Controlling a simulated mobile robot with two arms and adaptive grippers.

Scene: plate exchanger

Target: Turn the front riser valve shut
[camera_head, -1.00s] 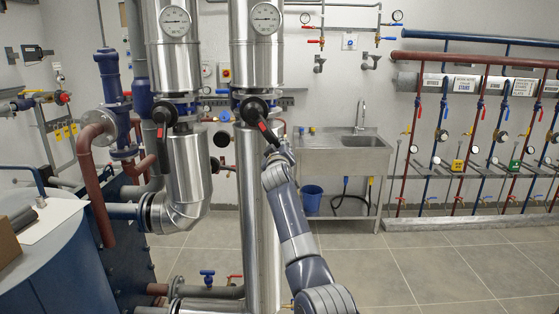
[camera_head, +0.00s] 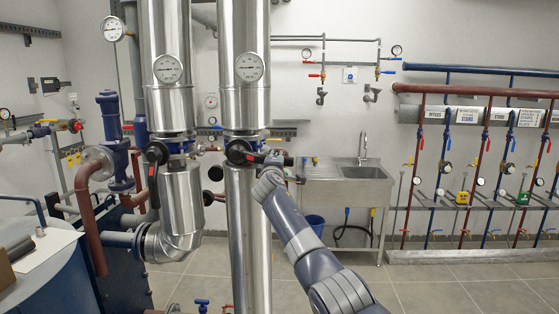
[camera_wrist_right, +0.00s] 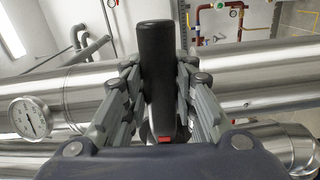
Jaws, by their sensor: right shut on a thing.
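The front riser valve (camera_head: 238,151) sits on the right-hand silver riser, below a round gauge. Its black lever handle with a red stripe (camera_head: 266,159) points right and is close to level, square across the upright pipe. My right gripper (camera_head: 278,164) is at the handle's outer end. In the right wrist view, the black handle (camera_wrist_right: 158,75) stands between the two grey fingers of my right gripper (camera_wrist_right: 158,100), which are shut on it; its red end (camera_wrist_right: 166,138) shows near the palm. My left gripper is not in view.
A second riser stands just left, with its own black valve handle (camera_head: 153,182) hanging down. A steel sink (camera_head: 350,185) is behind my right arm. Red and blue pipes with several valves (camera_head: 470,170) line the right wall. The floor at the right is clear.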

